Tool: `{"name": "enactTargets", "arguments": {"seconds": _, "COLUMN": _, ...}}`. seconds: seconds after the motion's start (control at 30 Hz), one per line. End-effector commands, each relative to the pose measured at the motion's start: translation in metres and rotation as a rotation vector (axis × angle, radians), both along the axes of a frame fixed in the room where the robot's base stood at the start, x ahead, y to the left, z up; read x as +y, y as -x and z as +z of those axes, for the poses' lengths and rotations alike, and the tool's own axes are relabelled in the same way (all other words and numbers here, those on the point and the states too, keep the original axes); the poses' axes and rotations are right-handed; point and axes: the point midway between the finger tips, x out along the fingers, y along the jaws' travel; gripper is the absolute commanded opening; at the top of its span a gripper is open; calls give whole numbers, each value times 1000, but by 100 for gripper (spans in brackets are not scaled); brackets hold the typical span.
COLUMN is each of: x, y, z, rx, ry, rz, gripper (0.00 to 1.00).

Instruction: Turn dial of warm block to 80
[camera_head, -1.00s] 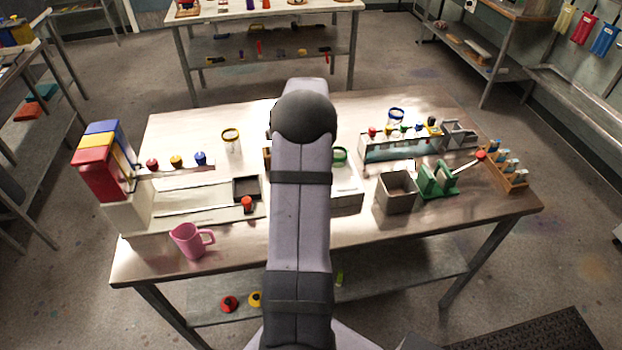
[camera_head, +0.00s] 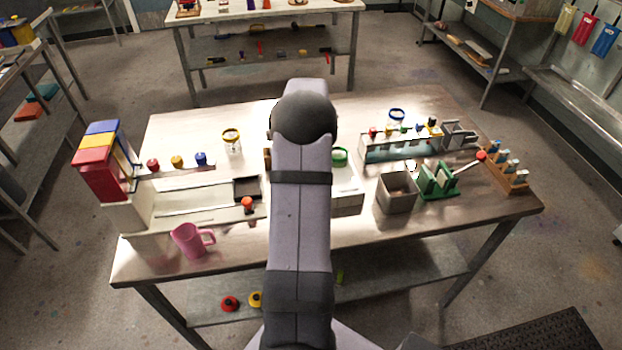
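A low white block (camera_head: 348,200) stands near the middle of the table, mostly hidden behind my arm. It may be the warm block, but I cannot tell for sure. A green-rimmed round vessel (camera_head: 340,156) shows at its back, just right of my arm. No dial or number marking can be made out on the visible part. My arm reaches up the middle of the picture and over the table. My gripper is hidden behind the arm, so its fingers and what they may touch do not show.
Left on the table (camera_head: 232,278) are a red, yellow and blue dispenser (camera_head: 105,175) and a pink mug (camera_head: 188,241). To the right stand a grey open box (camera_head: 397,193), a green stand (camera_head: 437,182) and a rack (camera_head: 400,153). The right front tabletop is clear.

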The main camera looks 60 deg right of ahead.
Motion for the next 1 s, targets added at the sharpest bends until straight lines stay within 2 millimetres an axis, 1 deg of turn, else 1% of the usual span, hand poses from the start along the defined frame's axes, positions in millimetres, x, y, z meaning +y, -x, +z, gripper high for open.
{"name": "enactTargets", "arguments": {"seconds": 0.47, "x": -2, "y": -1, "z": 2, "rx": -3, "ry": 5, "rz": -16, "gripper": 7}}
{"name": "enactTargets", "arguments": {"seconds": 0.5, "x": -2, "y": -1, "z": 2, "rx": -3, "ry": 5, "rz": -16, "gripper": 38}}
{"name": "enactTargets", "arguments": {"seconds": 0.53, "x": -2, "y": -1, "z": 2, "rx": -3, "ry": 5, "rz": -16, "gripper": 46}}
{"name": "enactTargets", "arguments": {"seconds": 0.57, "x": -2, "y": -1, "z": 2, "rx": -3, "ry": 4, "rz": -15, "gripper": 48}}
{"name": "enactTargets", "arguments": {"seconds": 0.87, "x": -1, "y": 0, "z": 1, "rx": -1, "ry": 2, "rz": -14, "gripper": 48}}
{"name": "enactTargets", "arguments": {"seconds": 1.0, "x": -1, "y": -1, "z": 8, "rx": -2, "ry": 3, "rz": -14, "gripper": 48}}
